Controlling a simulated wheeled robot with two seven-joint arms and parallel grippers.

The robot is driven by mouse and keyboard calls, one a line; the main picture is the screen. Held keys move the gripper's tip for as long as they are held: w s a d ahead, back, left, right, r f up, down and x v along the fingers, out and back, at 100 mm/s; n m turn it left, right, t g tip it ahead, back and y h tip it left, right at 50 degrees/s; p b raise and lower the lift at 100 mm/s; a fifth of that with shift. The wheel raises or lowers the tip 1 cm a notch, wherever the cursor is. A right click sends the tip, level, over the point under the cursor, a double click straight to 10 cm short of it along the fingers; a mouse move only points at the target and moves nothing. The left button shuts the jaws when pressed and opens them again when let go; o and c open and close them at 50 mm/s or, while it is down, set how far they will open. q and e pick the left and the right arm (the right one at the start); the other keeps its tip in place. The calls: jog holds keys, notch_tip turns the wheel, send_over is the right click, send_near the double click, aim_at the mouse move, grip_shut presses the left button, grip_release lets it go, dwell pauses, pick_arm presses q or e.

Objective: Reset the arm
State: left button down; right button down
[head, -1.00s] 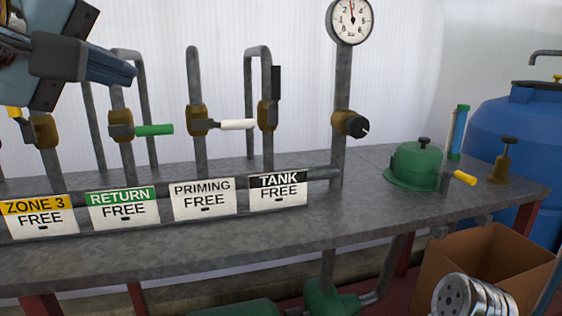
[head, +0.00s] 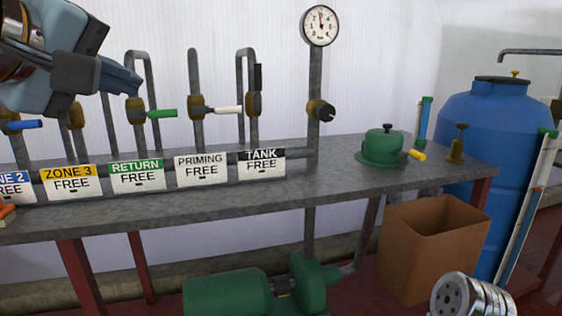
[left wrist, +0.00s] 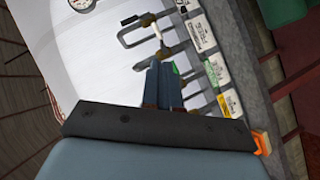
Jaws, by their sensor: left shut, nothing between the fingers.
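My left gripper (head: 132,84) is at the upper left of the head view, raised in front of the pipe row. It is shut and empty. In the picture its tips lie just above the green valve handle (head: 161,114); I cannot tell the gap. In the left wrist view its fingers (left wrist: 163,84) are together, with the labelled pipe row beyond. A ribbed silver part (head: 473,297) at the lower right of the head view seems to be my right arm; its gripper does not show.
Valve pipes with handles stand behind label plates (head: 137,176) on a grey bench (head: 330,185). A gauge (head: 320,26) tops a post. A green lidded fitting (head: 382,147) sits right. A cardboard box (head: 425,250), blue tank (head: 480,130) and green pump (head: 225,292) stand around the bench.

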pick_arm(q)
jog(key=w+f+m+g, duration=0.1)
jog(key=w+f, duration=0.6)
jog(key=f, duration=0.3)
jog(key=w+f+g, duration=0.2)
jog(key=w+f, duration=0.5)
jog(key=f, duration=0.3)
jog(key=w+f+m+g+h, duration=0.1)
jog(key=w+f, duration=0.6)
jog(key=f, duration=0.3)
jog(key=shift+w+d+f+m, duration=0.15)
jog(key=shift+d+f+m, duration=0.15)
jog(key=shift+f, duration=0.1)
jog(key=s+d+f+m+g, duration=0.1)
jog(key=s+d+f+g, duration=0.1)
jog(key=f, duration=1)
jog(key=s+d+f+m+g, duration=0.1)
jog(key=s+f+g, duration=0.1)
jog(key=f, duration=1)
jog(key=s+d+f+m+g, duration=0.1)
jog(key=s+d+f, duration=0.1)
jog(key=f, duration=0.9)
jog(key=s+d+f+m+g, duration=0.1)
jog(key=s+f+g, duration=0.3)
jog(key=s+f, duration=1.2)
jog(key=s+m, duration=0.1)
jog(key=s, duration=0.3)
jog(key=shift+s+d+f, duration=0.4)
